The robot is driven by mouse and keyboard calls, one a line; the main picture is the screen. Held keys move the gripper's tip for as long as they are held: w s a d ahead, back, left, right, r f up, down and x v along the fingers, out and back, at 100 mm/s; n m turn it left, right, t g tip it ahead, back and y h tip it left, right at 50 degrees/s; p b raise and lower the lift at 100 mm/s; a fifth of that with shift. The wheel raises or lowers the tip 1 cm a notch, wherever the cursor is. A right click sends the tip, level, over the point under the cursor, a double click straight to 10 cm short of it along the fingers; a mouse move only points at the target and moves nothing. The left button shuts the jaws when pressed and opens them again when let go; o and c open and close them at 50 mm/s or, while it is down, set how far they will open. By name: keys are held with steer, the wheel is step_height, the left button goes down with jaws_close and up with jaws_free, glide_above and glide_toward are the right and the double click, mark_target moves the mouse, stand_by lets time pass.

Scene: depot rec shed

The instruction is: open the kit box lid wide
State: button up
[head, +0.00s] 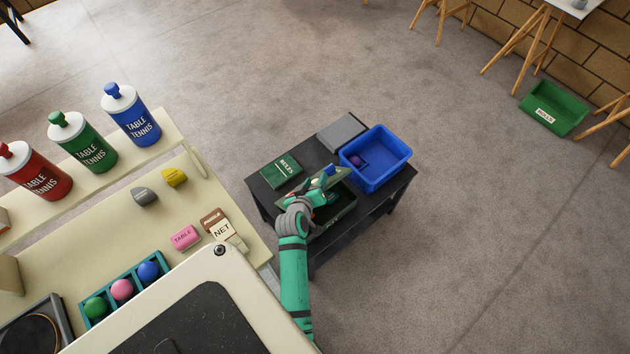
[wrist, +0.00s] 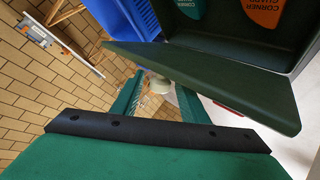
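The kit box (head: 340,212) is a dark green box on a small dark table, with its lid (head: 335,179) raised partway. In the wrist view the lid (wrist: 200,80) is a dark green panel across the middle. Behind it is the box interior (wrist: 240,45), with teal and orange pieces marked "corner guard". My gripper (head: 318,195) is at the box, its tips hard to make out in the head view. In the wrist view my gripper's fingers (wrist: 160,85) stand apart with a gap between them, tips close to the lid's edge. Whether they touch it I cannot tell.
On the same dark table (head: 262,196) are a blue bin (head: 390,176) just right of the kit box, a grey box (head: 342,132) behind, and a green rules book (head: 281,171) at left. A cream bench (head: 110,225) with bottles and balls stands at left.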

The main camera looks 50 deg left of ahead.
steer(key=v, duration=1)
steer(key=shift+s+d+r, duration=0.15)
steer(key=shift+s+r, duration=0.05)
steer(key=shift+s, duration=0.15)
